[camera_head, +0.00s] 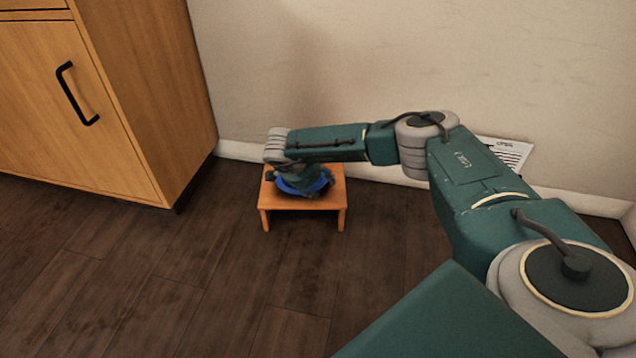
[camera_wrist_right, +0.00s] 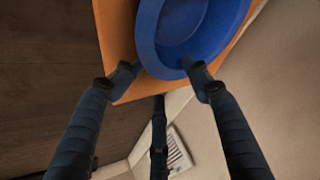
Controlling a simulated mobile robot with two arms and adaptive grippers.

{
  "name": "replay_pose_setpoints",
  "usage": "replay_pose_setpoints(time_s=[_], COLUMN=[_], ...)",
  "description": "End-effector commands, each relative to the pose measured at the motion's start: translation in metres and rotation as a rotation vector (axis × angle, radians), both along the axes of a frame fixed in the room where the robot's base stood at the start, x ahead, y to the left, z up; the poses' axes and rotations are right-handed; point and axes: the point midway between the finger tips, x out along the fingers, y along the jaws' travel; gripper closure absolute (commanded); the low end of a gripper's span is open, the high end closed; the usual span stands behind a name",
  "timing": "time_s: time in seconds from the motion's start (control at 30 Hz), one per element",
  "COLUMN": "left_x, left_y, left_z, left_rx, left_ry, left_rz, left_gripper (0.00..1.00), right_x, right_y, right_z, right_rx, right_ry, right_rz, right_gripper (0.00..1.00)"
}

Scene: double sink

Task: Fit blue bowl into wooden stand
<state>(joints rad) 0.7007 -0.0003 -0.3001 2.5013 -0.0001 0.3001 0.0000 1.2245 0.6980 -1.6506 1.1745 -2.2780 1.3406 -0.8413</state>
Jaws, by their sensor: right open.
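The blue bowl (camera_head: 318,186) sits on the small wooden stand (camera_head: 336,200) on the floor by the wall, partly hidden under my right arm. In the right wrist view the blue bowl (camera_wrist_right: 172,62) lies on the orange wooden top (camera_wrist_right: 113,30), with its rim near the fingertips. My right gripper (camera_head: 290,183) is over the bowl in the head view. In the right wrist view the fingers of my right gripper (camera_wrist_right: 165,75) are spread at the bowl's near rim. I cannot tell whether the fingers touch it. My left gripper is not in view.
A wooden cabinet (camera_head: 150,90) with a black handle stands at the left. The pale wall (camera_head: 330,60) and its white baseboard are close behind the stand. A printed sheet (camera_head: 508,152) is at the wall behind my arm. The dark floor (camera_head: 180,270) in front is clear.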

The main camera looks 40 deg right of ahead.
Motion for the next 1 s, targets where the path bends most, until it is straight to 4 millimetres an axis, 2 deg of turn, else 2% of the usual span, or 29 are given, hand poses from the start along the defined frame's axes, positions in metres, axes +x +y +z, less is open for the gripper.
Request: replay_pose_setpoints(time_s=[0.13,0.27,0.5,0.7,0.83,1.0], left_x=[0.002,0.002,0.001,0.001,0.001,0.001], left_y=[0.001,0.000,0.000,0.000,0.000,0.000], left_z=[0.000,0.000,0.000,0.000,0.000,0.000], left_rx=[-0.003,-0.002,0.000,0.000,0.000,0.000], left_ry=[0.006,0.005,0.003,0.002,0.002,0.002], left_rz=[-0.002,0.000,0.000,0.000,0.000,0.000], left_gripper=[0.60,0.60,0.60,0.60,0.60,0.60], right_x=[-0.001,-0.002,-0.011,-0.018,-0.020,-0.022], right_y=[0.002,0.010,0.035,0.053,0.059,0.060], right_z=[0.002,0.015,0.059,0.088,0.098,0.102], right_rx=[0.002,0.002,0.001,0.001,0.001,0.000], right_ry=[0.001,-0.002,-0.002,-0.002,-0.001,0.001], right_rz=[0.002,0.004,0.004,0.003,0.001,0.000], right_gripper=[0.52,0.52,0.52,0.52,0.52,0.52])
